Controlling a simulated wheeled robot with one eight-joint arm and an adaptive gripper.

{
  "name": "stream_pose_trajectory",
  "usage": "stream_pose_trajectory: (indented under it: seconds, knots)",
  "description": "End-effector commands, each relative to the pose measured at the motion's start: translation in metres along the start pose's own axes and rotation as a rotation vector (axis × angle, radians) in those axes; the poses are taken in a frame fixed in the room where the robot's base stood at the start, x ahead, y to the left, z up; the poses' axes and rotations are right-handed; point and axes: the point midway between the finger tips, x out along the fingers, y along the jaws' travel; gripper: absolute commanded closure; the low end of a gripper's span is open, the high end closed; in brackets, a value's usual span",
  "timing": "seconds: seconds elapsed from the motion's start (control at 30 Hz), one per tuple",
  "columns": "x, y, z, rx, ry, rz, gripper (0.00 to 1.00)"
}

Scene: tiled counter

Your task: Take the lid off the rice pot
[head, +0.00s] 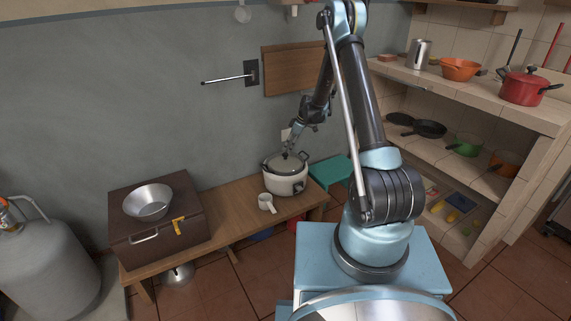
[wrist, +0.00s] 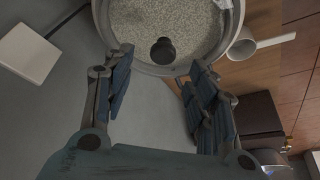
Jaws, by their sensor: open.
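The rice pot (head: 286,183) is a pale cooker standing upright on the wooden bench. Its lid (head: 279,163) is on top; in the wrist view rice grains show through the lid (wrist: 190,22), which has a dark round knob (wrist: 163,51). My gripper (head: 288,149) is above the pot, close to the knob. In the wrist view my gripper (wrist: 160,60) is open and empty. Its fingertips are on either side of the knob's near edge in the picture. I cannot tell whether they touch the knob.
A white cup (head: 266,203) stands on the bench in front of the pot; its handle shows in the wrist view (wrist: 276,41). A brown box (head: 160,228) with a metal bowl (head: 148,202) is at left. A teal item (head: 331,171) lies right of the pot. The wall is close behind.

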Motion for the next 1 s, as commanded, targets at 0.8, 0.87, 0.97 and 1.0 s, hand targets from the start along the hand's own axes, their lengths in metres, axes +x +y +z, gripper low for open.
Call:
stream_pose_trajectory:
  seconds: [0.8,0.87,0.97,1.0]
  knots:
    - [0.054,-0.002,0.003,0.000,0.000,0.000,0.48]
    - [0.054,-0.002,0.003,0.000,0.000,0.000,0.48]
    - [0.054,-0.002,0.003,0.000,0.000,0.000,0.70]
    - [0.054,-0.002,0.003,0.000,0.000,0.000,0.79]
